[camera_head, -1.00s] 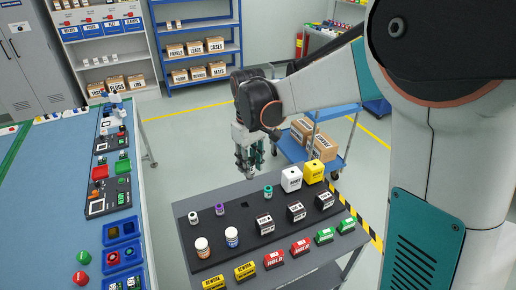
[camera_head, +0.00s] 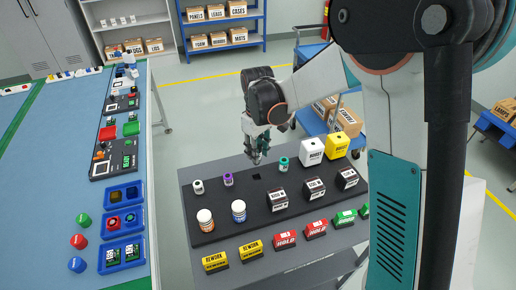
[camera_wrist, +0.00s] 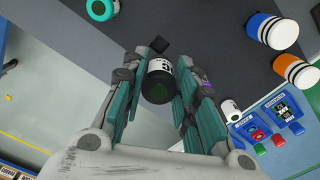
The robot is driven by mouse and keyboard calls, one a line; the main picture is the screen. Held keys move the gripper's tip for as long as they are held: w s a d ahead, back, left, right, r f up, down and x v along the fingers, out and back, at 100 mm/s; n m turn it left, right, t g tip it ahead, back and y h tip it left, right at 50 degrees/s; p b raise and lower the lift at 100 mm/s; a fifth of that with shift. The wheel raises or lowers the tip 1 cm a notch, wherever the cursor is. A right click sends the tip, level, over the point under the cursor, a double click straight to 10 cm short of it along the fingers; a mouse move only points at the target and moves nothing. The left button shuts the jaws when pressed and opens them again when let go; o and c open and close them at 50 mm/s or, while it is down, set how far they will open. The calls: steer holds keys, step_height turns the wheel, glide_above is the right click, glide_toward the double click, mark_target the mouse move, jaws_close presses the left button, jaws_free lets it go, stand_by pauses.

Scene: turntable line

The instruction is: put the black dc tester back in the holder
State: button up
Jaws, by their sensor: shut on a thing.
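My gripper (camera_head: 258,157) is shut on the black dc tester (camera_wrist: 160,84), a short cylinder with a black end and a white label, in the wrist view. In the head view the tester is hard to make out between the fingers. The black holder (camera_head: 240,205) lies on the grey cart. Its empty dark square slot (camera_head: 257,176) is in the back row, between a purple (camera_head: 228,179) and a teal cylinder (camera_head: 283,164). My gripper is above and just behind this slot. The slot also shows beyond the tester in the wrist view (camera_wrist: 159,44).
A white cylinder (camera_head: 198,187), orange- and blue-banded bottles (camera_head: 205,220), (camera_head: 239,211), and labelled black-and-white boxes (camera_head: 278,200) stand on the holder. White (camera_head: 311,152) and yellow boxes (camera_head: 337,146) stand at its back right. A blue bench (camera_head: 50,180) is left, across open floor.

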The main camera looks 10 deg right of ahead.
steer(key=shift+f+b, duration=2)
steer(key=shift+f, duration=1.25)
steer(key=shift+f+b, duration=1.05)
steer(key=shift+f, duration=0.3)
steer(key=o, duration=1.2)
steer(key=shift+r, duration=0.1)
step_height(320, 180, up, 12)
steer(key=shift+s+d+r, duration=0.1)
